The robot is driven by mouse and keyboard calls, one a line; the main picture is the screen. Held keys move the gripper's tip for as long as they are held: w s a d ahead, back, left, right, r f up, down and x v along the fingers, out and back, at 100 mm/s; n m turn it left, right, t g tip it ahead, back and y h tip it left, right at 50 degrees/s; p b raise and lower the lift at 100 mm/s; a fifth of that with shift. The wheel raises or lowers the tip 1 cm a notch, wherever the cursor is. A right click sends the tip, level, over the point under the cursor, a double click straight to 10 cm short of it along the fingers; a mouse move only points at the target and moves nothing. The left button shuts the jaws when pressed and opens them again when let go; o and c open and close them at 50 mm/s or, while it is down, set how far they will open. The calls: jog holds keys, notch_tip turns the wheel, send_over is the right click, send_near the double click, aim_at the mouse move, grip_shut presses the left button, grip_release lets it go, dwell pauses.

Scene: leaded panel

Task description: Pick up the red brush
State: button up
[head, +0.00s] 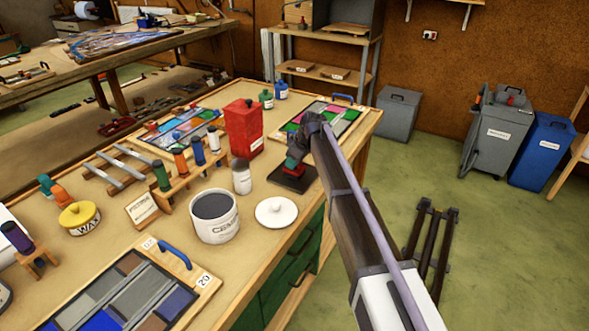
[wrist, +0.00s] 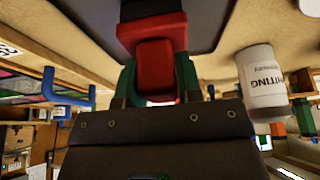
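The red brush (wrist: 155,55) shows in the wrist view as a red block with a narrower red part toward me. My gripper (wrist: 155,75) has green fingers, one on each side of the brush's narrow part. They look very close to it, but I cannot tell whether they press on it. The gripper's tips also show low over the pad in the head view (head: 293,160).
A white lid (head: 276,211), a white jar (head: 241,177) and a large white tub (head: 214,216) stand left of the pad. A red canister (head: 244,128) and a tray of coloured glass (head: 330,115) are behind. The floor at right is mostly open.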

grip_shut()
notch_tip(320, 180, up, 10)
jog(key=p, duration=1)
jog(key=shift+r, duration=0.2)
jog(key=shift+f, duration=0.2)
grip_release()
jog(key=c, duration=0.3)
